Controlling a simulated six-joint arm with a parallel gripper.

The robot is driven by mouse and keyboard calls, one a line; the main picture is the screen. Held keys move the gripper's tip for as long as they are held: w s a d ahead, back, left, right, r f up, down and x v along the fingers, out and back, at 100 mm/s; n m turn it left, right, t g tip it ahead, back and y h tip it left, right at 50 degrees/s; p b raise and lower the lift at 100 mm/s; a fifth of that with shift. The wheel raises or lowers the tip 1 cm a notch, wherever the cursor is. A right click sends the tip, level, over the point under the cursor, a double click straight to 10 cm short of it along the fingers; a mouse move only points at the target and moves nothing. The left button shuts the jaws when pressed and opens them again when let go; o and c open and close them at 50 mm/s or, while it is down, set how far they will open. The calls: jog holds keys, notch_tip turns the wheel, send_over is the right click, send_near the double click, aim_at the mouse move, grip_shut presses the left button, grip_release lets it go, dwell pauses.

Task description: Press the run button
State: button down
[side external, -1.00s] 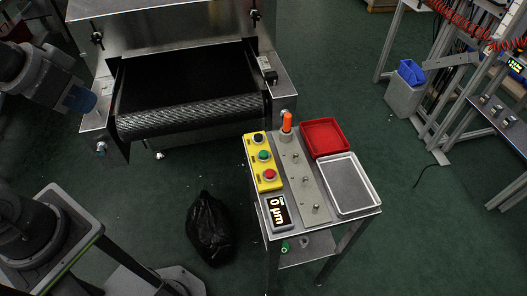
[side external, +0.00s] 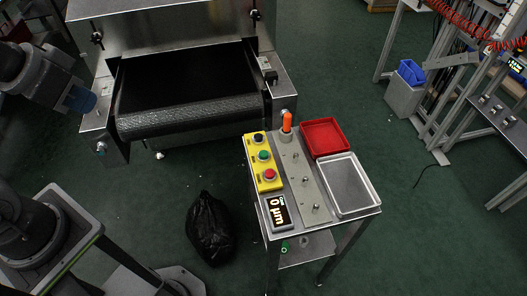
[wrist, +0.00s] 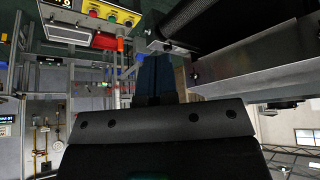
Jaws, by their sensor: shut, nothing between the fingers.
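A yellow button box (side external: 265,184) stands on the left side of a small metal stand. It carries a black button (side external: 258,138) at the far end, a green button (side external: 264,155) in the middle and a red button (side external: 269,174) nearest the camera. Their labels are too small to read. In the wrist view the green button (wrist: 111,18) shows at the top on the box. My gripper (side external: 86,101) is at the left in front of the dryer, well away from the box. Its blue fingers are together and empty in the wrist view (wrist: 155,65).
The dryer's black conveyor belt (side external: 190,85) lies between my gripper and the stand. An orange-topped post (side external: 287,122), a red tray (side external: 325,136) and a grey tray (side external: 348,185) share the stand with a display (side external: 278,212). A black bag (side external: 210,230) lies on the floor.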

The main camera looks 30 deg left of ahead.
dwell(0.4)
jog(key=n+t+h, duration=0.1)
jog(key=n+t, duration=0.2)
jog(key=n, duration=2.2)
send_over(265, 155)
notch_tip(265, 155, down, 16)
jog(key=shift+f, duration=4.4)
jog(key=shift+f, duration=0.15)
